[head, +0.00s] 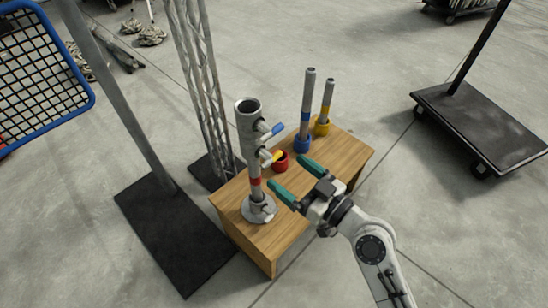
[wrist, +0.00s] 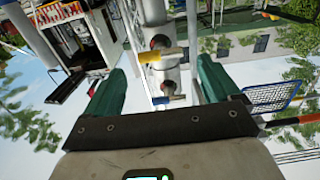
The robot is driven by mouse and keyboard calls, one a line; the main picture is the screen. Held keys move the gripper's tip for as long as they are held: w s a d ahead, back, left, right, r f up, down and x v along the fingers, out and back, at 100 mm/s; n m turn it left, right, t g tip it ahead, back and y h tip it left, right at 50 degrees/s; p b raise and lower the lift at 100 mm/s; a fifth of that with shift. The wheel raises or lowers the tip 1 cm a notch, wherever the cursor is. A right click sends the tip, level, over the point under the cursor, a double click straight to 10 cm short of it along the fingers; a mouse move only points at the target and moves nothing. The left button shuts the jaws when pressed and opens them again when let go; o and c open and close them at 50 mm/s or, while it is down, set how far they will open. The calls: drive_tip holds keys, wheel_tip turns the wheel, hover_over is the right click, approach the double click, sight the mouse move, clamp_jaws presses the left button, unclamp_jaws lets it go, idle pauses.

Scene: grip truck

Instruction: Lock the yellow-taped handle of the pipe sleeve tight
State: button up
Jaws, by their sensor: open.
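A grey pipe sleeve (head: 248,122) stands upright over a post with a red band and a round flanged base on the wooden table. Two handles stick out from its side. The upper has blue tape (head: 272,131); the lower is the yellow-taped handle (head: 272,157). My gripper (head: 286,172) is open, with green fingers, right of the sleeve and near the yellow-taped handle. In the wrist view, which looks upside down, the yellow-taped handle (wrist: 151,57) lies sideways across the sleeve, between my gripper's fingers (wrist: 160,64) in the picture. I see no contact.
The wooden table (head: 345,152) also holds a red cup (head: 280,162), a pipe in a blue cup (head: 303,143) and a pipe in a yellow cup (head: 322,127). A lattice tower (head: 203,80) and a post on a black base (head: 175,235) stand left. A wheeled cart (head: 485,125) is right.

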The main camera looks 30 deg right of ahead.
sight(271, 158)
drive_tip(key=x, duration=0.6)
drive_tip(key=shift+w+a, duration=0.15)
drive_tip(key=shift+w, duration=0.15)
drive_tip(key=shift+c, duration=0.3)
drive_tip(key=c, duration=1)
